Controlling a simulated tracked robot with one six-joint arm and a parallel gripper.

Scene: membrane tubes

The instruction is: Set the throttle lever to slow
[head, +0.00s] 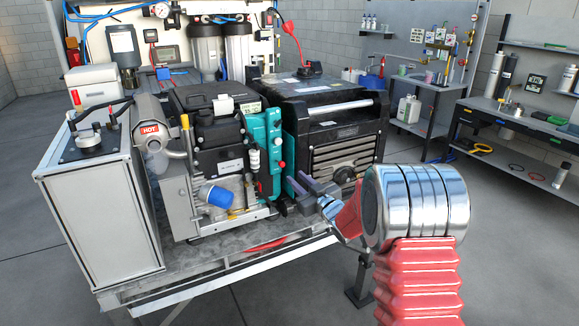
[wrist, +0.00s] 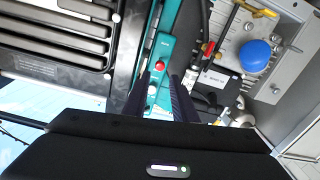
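The teal control panel (head: 268,150) stands upright between the engine and the black generator in the head view. In the wrist view the panel (wrist: 158,45) carries a red round knob (wrist: 160,65), with small white fittings below it. I cannot tell for sure whether this knob belongs to the throttle lever, and no slow mark is readable. My gripper (head: 292,192) is in front of the panel's lower right side. In the wrist view my gripper (wrist: 161,88) has its two dark fingers apart with nothing held; the red knob shows just beyond and between the tips.
The black generator (head: 335,140) stands close right of my gripper. The engine (head: 215,130) with a blue filter (head: 215,195) is to the left. A hot-marked muffler (head: 150,130) and a grey tank (head: 100,215) stand farther left. Open floor lies right of the bench.

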